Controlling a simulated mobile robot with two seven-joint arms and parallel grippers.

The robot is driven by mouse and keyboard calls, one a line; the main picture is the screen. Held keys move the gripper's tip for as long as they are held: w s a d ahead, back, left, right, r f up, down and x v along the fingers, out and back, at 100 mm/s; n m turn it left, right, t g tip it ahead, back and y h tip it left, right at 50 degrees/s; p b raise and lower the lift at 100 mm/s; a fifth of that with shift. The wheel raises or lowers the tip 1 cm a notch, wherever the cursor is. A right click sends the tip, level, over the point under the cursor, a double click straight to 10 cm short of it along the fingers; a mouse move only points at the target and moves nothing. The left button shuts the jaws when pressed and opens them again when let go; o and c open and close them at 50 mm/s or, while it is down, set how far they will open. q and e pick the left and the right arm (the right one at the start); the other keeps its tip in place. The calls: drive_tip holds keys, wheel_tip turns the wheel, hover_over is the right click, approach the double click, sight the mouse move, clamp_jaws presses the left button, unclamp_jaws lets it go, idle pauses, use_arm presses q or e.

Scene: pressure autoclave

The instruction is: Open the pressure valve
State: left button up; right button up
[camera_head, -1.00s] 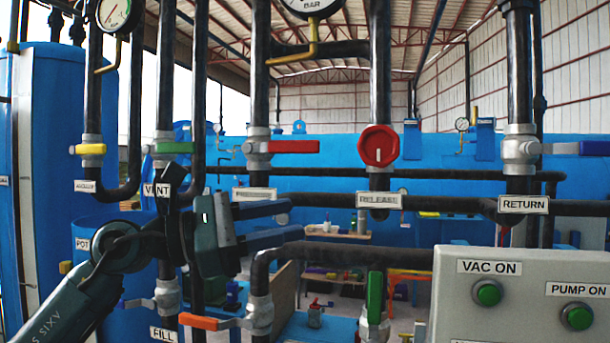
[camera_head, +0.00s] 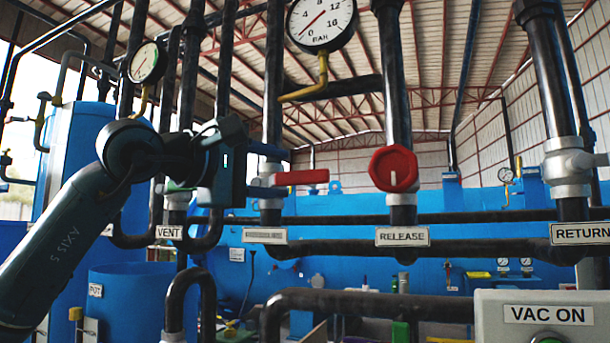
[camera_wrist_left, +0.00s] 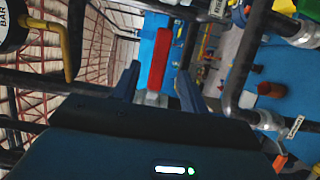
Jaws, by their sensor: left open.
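The pressure valve has a red lever (camera_head: 300,177) on a dark vertical pipe, pointing right and roughly level. A label (camera_head: 265,236), too blurred to read surely, hangs below it. My left gripper (camera_head: 283,172) is at the lever's height, just left of its red part, with one finger above and one below in the head view. In the left wrist view the red lever (camera_wrist_left: 160,60) stands between the two open fingers (camera_wrist_left: 158,85), with gaps on both sides. The gripper hides part of the valve body. My right gripper is not in view.
A round red knob (camera_head: 393,169) labelled RELEASE is to the right of the lever. A pressure gauge (camera_head: 322,20) hangs above. Pipes labelled VENT (camera_head: 169,232) and RETURN (camera_head: 580,233) flank the area. A grey control panel (camera_head: 490,325) is at the lower right.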

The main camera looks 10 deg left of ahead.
sight(301, 177)
use_arm(q)
drive_tip(key=p+x, duration=0.1)
drive_tip(key=x, duration=0.6)
drive_tip(key=shift+s, duration=0.1)
clamp_jaws()
idle(0.4)
